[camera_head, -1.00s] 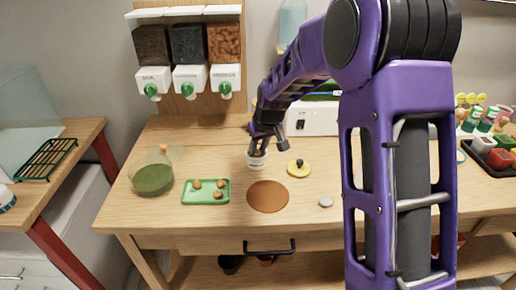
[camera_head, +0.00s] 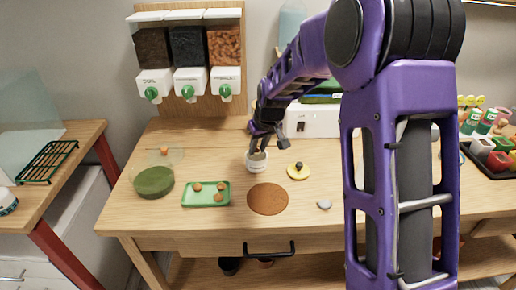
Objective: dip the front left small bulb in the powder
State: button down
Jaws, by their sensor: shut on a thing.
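Several small orange-brown bulbs lie on a green tray (camera_head: 187,201) on the table, left of centre. A small white pot (camera_head: 256,167) stands behind and right of the tray; its inside is too small to make out, so I cannot tell if powder is there. My gripper (camera_head: 258,153) is at the pot's mouth, pointing down, its fingertips at or just inside the rim. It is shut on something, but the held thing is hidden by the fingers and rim. A yellow lid-like disc with a dark knob (camera_head: 299,171) lies right of the pot.
A brown round mat (camera_head: 267,199) lies in front of the pot. A green-filled glass dish (camera_head: 153,182) is at the left, dispensers (camera_head: 188,80) are behind, and a white machine (camera_head: 312,121) is at the back. A grey pebble-like thing (camera_head: 324,204) lies at the right.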

aim_at(258, 151)
jog(key=shift+r+p, duration=1.5)
jog(key=shift+r, duration=1.2)
